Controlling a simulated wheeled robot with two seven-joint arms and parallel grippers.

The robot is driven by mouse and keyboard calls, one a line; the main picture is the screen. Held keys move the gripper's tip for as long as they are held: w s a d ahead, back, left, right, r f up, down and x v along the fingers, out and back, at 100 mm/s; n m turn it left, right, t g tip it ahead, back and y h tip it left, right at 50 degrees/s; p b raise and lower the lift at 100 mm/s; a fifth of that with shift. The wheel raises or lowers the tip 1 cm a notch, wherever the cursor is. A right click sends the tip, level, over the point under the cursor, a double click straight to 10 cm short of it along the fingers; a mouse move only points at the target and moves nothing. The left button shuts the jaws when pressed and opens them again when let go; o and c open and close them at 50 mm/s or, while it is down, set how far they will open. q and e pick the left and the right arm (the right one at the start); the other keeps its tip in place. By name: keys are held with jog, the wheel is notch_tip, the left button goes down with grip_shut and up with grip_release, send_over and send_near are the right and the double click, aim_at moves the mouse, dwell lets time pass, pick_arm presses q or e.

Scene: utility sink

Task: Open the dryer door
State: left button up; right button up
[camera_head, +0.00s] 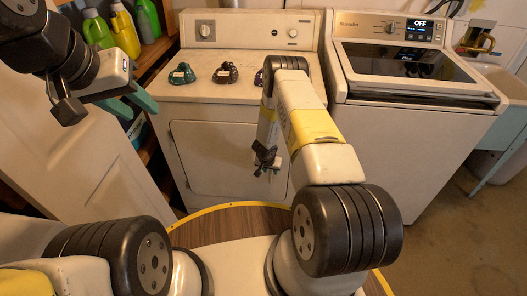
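The dryer (185,95) is the white machine at centre left, with knobs on its back panel. Its front door (218,160) looks shut, flush with the front face. My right gripper (268,168) hangs in front of the right part of the door. It is small and partly covered by my own forearm, so its finger gap and any contact with the door are unclear. The right edge of the dryer door is partly hidden by my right arm.
Several small dark-coloured items (224,73) sit on the dryer top. A washer (408,75) with a lit display stands to the right. Bottles (125,30) stand on a shelf at left, beside a white panel (80,165). A sink (508,85) is at far right. Floor at lower right is clear.

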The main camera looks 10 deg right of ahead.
jog(key=shift+x, duration=1)
grip_shut()
dwell(0.7)
